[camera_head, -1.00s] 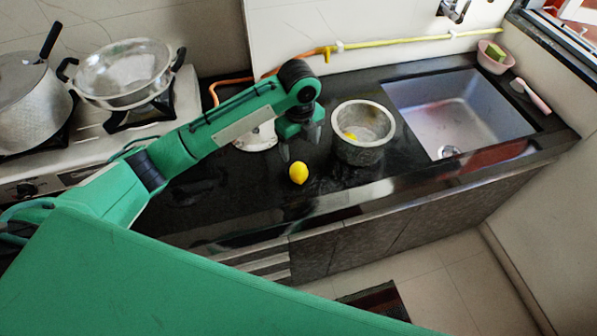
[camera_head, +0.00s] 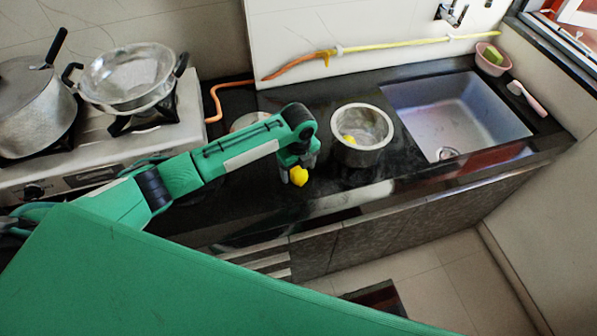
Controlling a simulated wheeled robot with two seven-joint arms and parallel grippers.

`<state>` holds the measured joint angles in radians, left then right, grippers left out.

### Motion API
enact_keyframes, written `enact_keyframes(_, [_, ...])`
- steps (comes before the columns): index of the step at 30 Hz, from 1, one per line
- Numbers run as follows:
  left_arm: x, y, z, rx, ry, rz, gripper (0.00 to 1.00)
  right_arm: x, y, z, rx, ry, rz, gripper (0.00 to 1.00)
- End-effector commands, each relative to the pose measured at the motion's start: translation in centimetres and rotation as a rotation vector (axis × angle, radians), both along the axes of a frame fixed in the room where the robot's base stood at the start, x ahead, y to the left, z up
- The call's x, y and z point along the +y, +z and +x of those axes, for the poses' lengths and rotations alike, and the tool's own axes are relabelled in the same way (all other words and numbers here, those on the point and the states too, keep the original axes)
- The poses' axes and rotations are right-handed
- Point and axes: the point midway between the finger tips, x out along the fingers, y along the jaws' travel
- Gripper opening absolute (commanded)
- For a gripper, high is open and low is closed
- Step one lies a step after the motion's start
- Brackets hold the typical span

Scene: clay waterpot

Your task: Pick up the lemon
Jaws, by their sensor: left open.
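A yellow lemon (camera_head: 299,177) sits on the black countertop, in front of the metal pot and near the counter's front edge. My left gripper (camera_head: 298,168) points down right at the lemon, with its fingers open. The fingers partly cover the lemon's upper part, and I cannot tell whether they touch it. Another yellow object (camera_head: 349,139) lies inside the metal pot (camera_head: 376,156). My right gripper is not in view.
A sink (camera_head: 465,115) lies to the right of the pot. A stove with a lidded pot (camera_head: 38,110) and a metal pan (camera_head: 128,78) is at the left. An orange and yellow hose (camera_head: 400,43) runs along the back wall. A pale round item (camera_head: 250,121) is partly behind my arm.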

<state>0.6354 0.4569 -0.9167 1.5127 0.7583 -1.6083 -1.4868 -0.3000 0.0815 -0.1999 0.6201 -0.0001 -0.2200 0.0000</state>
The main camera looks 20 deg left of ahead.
Motion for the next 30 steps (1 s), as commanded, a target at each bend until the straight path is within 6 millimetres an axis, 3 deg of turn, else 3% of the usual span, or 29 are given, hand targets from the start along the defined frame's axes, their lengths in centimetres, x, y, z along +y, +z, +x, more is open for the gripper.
enact_keyframes(5, [0.0, -1.9, -0.1, 0.001, 0.001, 0.001, 0.74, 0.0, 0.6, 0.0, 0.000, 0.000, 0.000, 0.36])
enact_keyframes(12, [0.0, -2.2, 0.0, -0.001, 0.000, 0.001, 0.74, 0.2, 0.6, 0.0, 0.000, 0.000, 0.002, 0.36])
enact_keyframes(20, [0.0, -2.1, 0.0, -0.001, 0.000, 0.001, 0.25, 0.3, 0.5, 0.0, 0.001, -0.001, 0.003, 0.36])
enact_keyframes(30, [0.0, -2.0, 0.0, -0.001, 0.000, 0.000, 0.25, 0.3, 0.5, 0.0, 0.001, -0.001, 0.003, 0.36])
